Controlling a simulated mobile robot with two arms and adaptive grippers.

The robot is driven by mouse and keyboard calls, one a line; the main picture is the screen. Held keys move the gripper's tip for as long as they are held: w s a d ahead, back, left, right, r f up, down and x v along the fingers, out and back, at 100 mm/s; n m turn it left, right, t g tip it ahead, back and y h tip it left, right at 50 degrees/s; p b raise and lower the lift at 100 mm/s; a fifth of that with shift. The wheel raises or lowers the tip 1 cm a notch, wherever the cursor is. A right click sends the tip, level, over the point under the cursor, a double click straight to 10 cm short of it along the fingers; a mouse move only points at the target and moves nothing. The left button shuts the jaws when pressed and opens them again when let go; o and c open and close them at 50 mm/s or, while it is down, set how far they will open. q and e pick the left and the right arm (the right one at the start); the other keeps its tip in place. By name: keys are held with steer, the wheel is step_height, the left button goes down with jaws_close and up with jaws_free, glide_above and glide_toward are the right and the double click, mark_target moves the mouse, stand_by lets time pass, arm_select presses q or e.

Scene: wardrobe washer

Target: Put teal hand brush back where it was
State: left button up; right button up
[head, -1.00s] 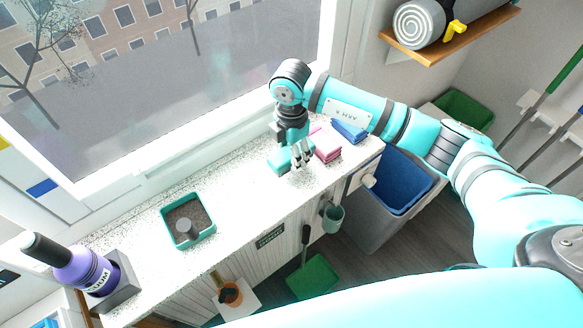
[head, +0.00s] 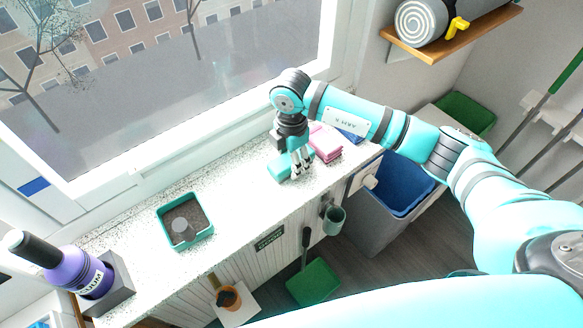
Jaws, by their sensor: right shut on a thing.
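The teal hand brush (head: 279,170) is at the right part of the speckled white counter, beside the folded pink cloths. My right gripper (head: 299,171) points down, shut on the brush, with its fingers partly hiding it. I cannot tell whether the brush touches the counter or is just above it. My left gripper is not in view.
Folded pink cloths (head: 326,146) lie close right of the gripper; a blue cloth is partly behind my arm. A teal-rimmed tray (head: 208,234) and purple vacuum bottle (head: 80,270) stand left. The counter between tray and brush is clear. A blue-lined bin (head: 404,191) stands right.

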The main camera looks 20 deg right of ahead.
steer(key=shift+f, duration=0.25)
steer(key=o, duration=1.6)
steer(key=shift+o, duration=0.2)
steer(key=shift+r, duration=0.1)
step_height(320, 180, up, 12)
steer(key=p, duration=0.8)
